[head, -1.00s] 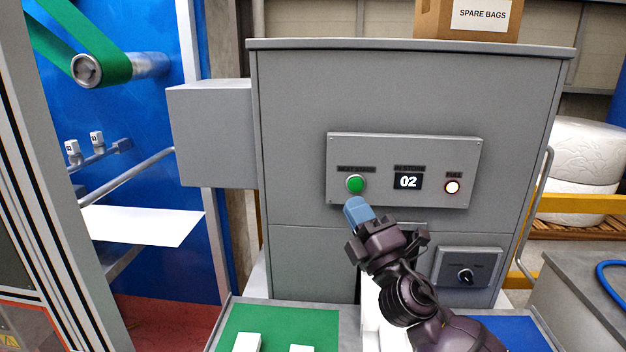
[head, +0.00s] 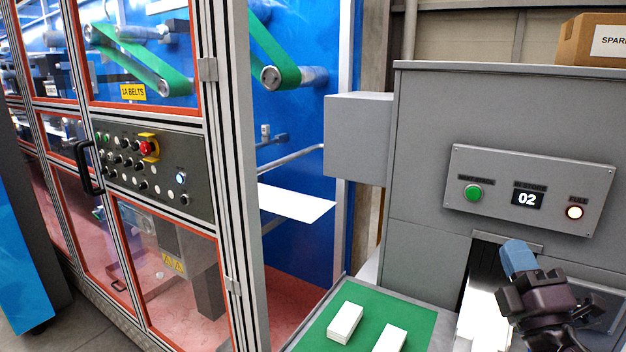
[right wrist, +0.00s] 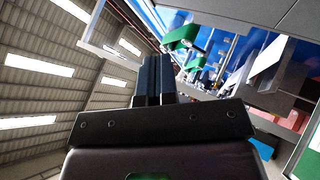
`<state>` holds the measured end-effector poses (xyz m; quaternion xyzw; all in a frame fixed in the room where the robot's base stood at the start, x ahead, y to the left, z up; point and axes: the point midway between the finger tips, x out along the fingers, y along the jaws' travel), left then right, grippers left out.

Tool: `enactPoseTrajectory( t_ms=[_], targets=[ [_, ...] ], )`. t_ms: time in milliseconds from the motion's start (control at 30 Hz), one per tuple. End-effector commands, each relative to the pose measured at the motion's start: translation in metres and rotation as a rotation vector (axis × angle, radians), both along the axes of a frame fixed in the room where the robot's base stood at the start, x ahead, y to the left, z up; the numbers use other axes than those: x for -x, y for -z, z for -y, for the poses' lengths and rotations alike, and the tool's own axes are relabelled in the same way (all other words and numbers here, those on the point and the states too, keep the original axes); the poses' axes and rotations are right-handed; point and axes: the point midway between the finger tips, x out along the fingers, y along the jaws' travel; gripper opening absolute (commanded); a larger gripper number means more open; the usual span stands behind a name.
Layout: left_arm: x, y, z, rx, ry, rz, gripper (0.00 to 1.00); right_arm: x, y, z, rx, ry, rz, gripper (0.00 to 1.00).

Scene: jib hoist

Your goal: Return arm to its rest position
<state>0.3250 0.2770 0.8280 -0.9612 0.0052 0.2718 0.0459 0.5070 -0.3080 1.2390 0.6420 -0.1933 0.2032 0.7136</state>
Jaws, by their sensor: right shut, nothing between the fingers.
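My right gripper (head: 517,258) is in the lower right of the head view, its blue fingertips pointing up in front of the grey cabinet (head: 430,150). It is shut and empty. Its two dark fingers (right wrist: 153,78) show pressed together in the right wrist view. The fingertips appear below the panel (head: 530,188) that carries a green button (head: 473,192), a display reading 02 (head: 527,199) and a lit lamp (head: 574,212). The dark wrist partly hides a lower switch panel. My left gripper is out of view.
A green mat (head: 375,318) holds white blocks (head: 344,323) at the front. A machine with clear doors and a black control panel (head: 155,165) stands at left. A white sheet (head: 297,202) juts from it. A box (head: 592,40) sits on the cabinet.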

Motion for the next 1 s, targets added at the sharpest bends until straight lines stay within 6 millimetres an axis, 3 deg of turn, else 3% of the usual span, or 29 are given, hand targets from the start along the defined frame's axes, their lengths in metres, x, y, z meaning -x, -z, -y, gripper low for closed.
enactPoseTrajectory(
  t_ms=[67,267,367,533,700,800,1000],
  targets=[
    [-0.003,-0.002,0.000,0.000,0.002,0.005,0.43,0.001,0.002,0.001,-0.014,0.002,-0.007,0.00],
    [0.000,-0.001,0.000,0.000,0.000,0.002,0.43,0.019,0.049,0.027,-0.341,0.079,-0.157,0.00],
    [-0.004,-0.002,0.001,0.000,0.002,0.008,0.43,0.032,0.081,0.039,-0.521,0.133,-0.253,0.00],
    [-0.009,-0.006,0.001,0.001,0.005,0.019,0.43,0.070,0.154,0.049,-0.880,0.262,-0.482,0.00],
    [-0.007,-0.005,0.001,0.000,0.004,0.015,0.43,0.126,0.227,0.037,-1.217,0.415,-0.754,0.00],
    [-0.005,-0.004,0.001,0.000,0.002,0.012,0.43,0.154,0.253,0.026,-1.343,0.482,-0.876,0.00],
    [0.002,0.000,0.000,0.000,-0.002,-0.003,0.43,0.197,0.283,0.003,-1.507,0.578,-1.063,0.00]
  ],
)
